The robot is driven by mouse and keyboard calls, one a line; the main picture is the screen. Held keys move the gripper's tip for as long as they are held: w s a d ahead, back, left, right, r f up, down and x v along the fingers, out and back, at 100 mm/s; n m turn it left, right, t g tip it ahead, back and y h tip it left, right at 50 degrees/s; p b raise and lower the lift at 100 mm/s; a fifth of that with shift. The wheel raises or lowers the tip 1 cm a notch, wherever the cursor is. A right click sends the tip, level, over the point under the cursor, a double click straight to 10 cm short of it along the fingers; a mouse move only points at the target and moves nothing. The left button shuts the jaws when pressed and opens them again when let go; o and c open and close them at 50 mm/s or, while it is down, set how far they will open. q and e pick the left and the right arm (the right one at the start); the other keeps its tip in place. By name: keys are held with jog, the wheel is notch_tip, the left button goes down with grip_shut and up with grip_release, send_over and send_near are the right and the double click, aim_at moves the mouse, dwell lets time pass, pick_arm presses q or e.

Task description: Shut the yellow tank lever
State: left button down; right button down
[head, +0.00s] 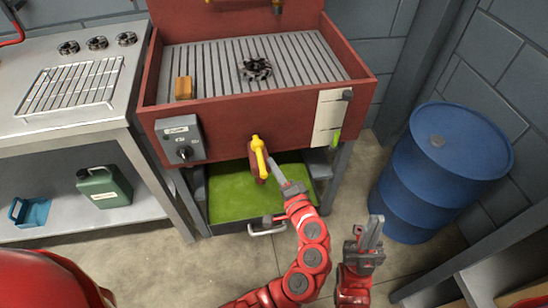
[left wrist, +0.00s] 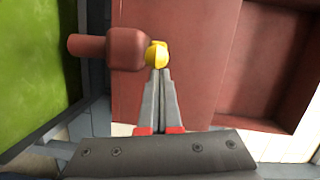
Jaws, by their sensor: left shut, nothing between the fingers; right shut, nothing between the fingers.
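The yellow lever (head: 258,153) sits on the front of the red tank (head: 225,125), below its rim, on a red-brown valve. In the head view it runs from the upper left down toward the lower right. My left gripper (head: 275,170) is shut and empty, its tips close beside the lever's lower part. In the left wrist view the shut fingertips (left wrist: 158,75) are at the lever's rounded yellow end (left wrist: 157,54), seemingly touching it. The valve body (left wrist: 127,48) lies just left of that. My right gripper (head: 371,230) is shut and empty, right of the tank, away from the lever.
A tray of green liquid (head: 240,205) with a handle (head: 267,228) is under the tank. A grey switch box (head: 180,140) and a white gauge panel (head: 330,118) flank the lever. A blue barrel (head: 430,170) stands right, a steel bench (head: 30,135) left.

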dwell(0.4)
pick_arm(q)
jog(key=shift+s+a, duration=0.1)
jog(key=shift+s+a+m+t+h, duration=0.15)
jog(key=shift+a+m+t+h, duration=0.2)
jog(key=shift+h, duration=0.25)
